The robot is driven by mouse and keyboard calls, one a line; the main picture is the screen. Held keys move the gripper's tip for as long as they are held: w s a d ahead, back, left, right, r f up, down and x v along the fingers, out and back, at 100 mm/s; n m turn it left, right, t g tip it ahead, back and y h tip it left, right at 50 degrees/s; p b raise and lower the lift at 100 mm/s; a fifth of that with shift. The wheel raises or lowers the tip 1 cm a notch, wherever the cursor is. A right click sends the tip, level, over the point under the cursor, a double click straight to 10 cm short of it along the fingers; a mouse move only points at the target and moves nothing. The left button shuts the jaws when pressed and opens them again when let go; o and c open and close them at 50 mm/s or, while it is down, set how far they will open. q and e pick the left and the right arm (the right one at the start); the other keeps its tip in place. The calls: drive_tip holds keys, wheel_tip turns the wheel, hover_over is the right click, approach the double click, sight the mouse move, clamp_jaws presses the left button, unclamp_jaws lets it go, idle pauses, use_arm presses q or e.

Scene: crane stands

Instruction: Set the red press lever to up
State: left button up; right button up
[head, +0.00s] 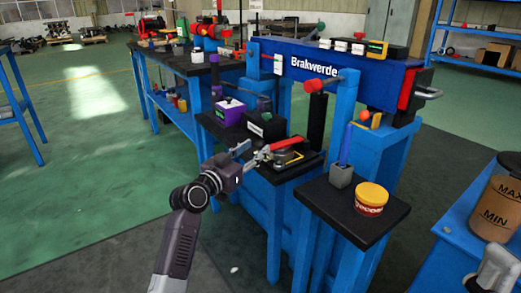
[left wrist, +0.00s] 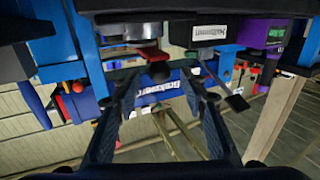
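The red lever (head: 284,144) belongs to a small round metal press (head: 287,156) on a black-topped blue stand in the middle of the head view. The lever lies low, close to level, and points left toward my left gripper (head: 248,154). The gripper's two fingers are spread at the lever's left end. In the left wrist view, my left gripper (left wrist: 162,80) is open, with a dark round knob (left wrist: 159,72) and a red part (left wrist: 151,53) between or just beyond its fingertips. Contact cannot be told.
A purple box (head: 230,110) and a black box (head: 267,126) stand just behind the press. A yellow tub (head: 370,198) and a grey block with a blue rod (head: 342,174) stand on the stand to the right. A blue beam machine (head: 345,72) is behind. Open floor lies left.

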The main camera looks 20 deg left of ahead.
sight(258, 147)
use_arm(q)
drive_tip(key=shift+b+x, duration=0.45)
drive_tip(key=shift+x, duration=1.5)
drive_tip(key=shift+c, duration=0.4)
clamp_jaws()
